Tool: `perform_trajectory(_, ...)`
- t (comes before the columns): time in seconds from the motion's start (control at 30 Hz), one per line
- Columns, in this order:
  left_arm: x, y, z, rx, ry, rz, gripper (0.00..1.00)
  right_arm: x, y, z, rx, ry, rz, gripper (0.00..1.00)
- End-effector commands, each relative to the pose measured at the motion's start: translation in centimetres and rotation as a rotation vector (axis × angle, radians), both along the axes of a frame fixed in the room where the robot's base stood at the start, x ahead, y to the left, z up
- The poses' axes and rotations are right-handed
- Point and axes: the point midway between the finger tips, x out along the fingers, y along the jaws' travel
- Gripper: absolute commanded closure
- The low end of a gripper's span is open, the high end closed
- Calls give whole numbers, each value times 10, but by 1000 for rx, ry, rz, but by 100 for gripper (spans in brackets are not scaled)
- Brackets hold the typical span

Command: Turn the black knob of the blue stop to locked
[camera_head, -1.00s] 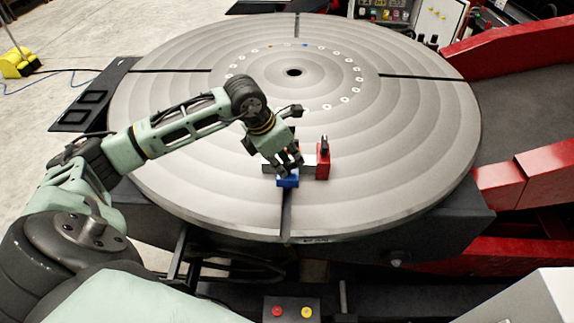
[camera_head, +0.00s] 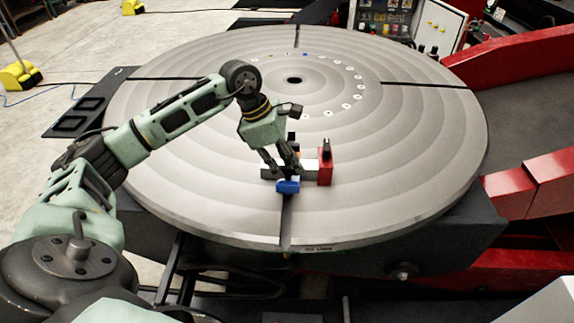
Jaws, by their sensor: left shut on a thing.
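The blue stop (camera_head: 288,187) sits near the front of the round grey table, at the slot. My left gripper (camera_head: 284,172) reaches down onto it from above and is shut on its black knob. The fingers mostly hide the knob, so its turned position cannot be told. My right gripper is not in view.
A red stop (camera_head: 325,168) with an upright black knob (camera_head: 326,148) stands just right of the gripper. A light grey block (camera_head: 309,169) lies between the stops. The round table (camera_head: 400,150) is otherwise mostly clear. A control panel stands behind it.

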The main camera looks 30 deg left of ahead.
Motion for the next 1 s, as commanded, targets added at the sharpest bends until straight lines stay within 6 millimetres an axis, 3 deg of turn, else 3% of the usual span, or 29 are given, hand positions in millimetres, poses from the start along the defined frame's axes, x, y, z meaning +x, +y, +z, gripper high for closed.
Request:
perform_trajectory(0.37, 2, 1, 2, 1, -8, -5, 100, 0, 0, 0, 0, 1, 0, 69)
perform_trajectory(0.4, 2, 1, 3, 1, -8, -5, 85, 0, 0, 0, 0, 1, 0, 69)
perform_trajectory(0.6, 1, 0, 2, 2, -5, -4, 69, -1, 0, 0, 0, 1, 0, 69)
perform_trajectory(1.0, 0, 3, 8, 2, -5, -3, 69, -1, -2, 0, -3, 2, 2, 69)
